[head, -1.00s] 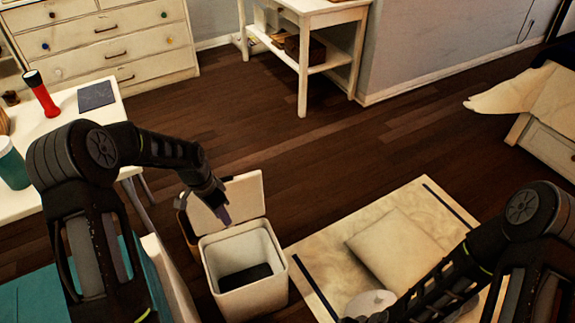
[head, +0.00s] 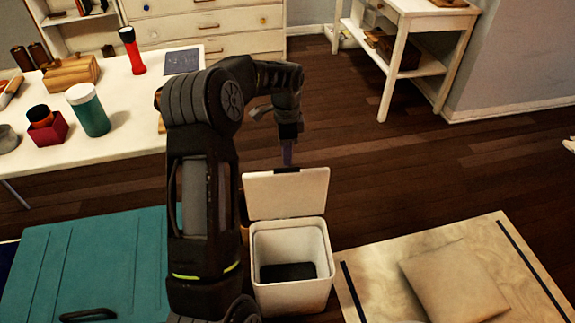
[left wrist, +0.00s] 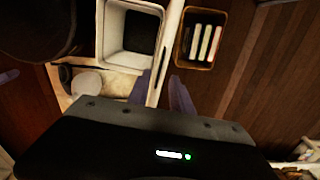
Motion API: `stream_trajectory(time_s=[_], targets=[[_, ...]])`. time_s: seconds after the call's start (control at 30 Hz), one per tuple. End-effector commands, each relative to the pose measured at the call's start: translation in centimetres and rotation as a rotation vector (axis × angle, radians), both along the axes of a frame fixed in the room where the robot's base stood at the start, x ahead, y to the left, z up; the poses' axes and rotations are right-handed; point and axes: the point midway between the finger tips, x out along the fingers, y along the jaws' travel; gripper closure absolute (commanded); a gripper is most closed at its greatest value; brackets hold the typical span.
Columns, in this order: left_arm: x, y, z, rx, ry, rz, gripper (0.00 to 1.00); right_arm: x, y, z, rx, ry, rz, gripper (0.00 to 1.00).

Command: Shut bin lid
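The white bin (head: 291,293) stands on the floor, open, with something dark inside at its bottom. Its white lid (head: 300,196) stands up at the back edge. My left gripper (head: 287,158) points down at the middle of the lid's top edge. In the left wrist view its purple fingers (left wrist: 164,92) are apart, one on each side of the lid's edge (left wrist: 166,58). I cannot tell whether they touch it. The bin (left wrist: 130,40) shows there on one side of the lid. My right gripper is out of view.
A brown basket (left wrist: 200,38) with several upright items stands behind the lid. A teal panel (head: 85,255) lies left of the bin, a pale board (head: 380,285) right.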

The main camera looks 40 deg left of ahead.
Motion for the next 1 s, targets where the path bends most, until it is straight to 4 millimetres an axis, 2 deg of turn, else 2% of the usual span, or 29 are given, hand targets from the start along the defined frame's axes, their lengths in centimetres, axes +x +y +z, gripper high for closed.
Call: stream_trajectory(time_s=[0.1, 0.3, 0.67, 1.0], targets=[[-0.1, 0.0, -2.2, -0.001, 0.004, 0.000, 0.74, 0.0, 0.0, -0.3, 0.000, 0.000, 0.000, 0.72], [-0.1, -0.1, -4.7, -0.001, 0.002, -0.001, 0.74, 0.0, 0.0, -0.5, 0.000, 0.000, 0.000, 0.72], [0.0, 0.0, -5.3, 0.000, 0.000, 0.000, 0.74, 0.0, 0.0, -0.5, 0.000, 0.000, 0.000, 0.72], [0.0, 0.0, -5.3, 0.000, 0.000, 0.000, 1.00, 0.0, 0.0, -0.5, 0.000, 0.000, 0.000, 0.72]])
